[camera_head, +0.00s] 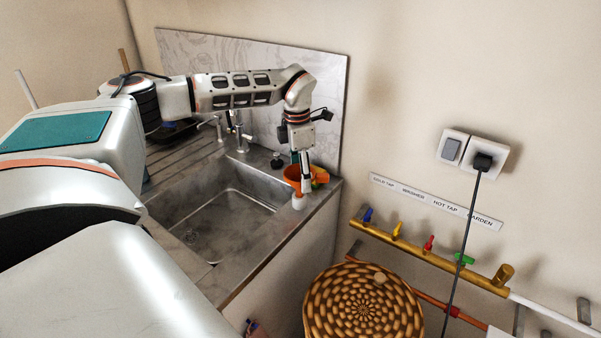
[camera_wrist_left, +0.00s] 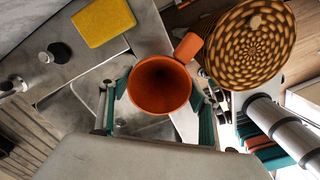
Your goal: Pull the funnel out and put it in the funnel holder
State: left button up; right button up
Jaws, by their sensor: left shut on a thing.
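The orange funnel (camera_head: 291,173) is at the right corner of the sink counter. In the left wrist view the funnel (camera_wrist_left: 160,86) shows its wide round mouth to the camera, between the teal fingers. My left gripper (camera_head: 303,184) points down and is shut on the funnel. A short white piece (camera_head: 299,202) shows just below the funnel and fingers; I cannot tell whether it touches the funnel. An orange cylindrical piece (camera_wrist_left: 188,47) lies beside the funnel's rim. I cannot make out the funnel holder.
The metal sink (camera_head: 215,222) is left of the gripper, with a tap (camera_head: 241,135) behind it. A yellow sponge (camera_wrist_left: 103,22) lies on the counter. A round woven basket (camera_head: 363,305) stands below right. A brass pipe (camera_head: 430,255) with coloured valves runs along the wall.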

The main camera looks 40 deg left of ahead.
aim_at(299, 179)
pick_arm(q)
jog(key=shift+f, duration=1.05)
jog(key=o, duration=1.2)
jog(key=shift+c, duration=0.2)
notch_tip(299, 179, up, 12)
jog(key=shift+s, duration=0.25)
jog(key=shift+a+f, duration=0.1)
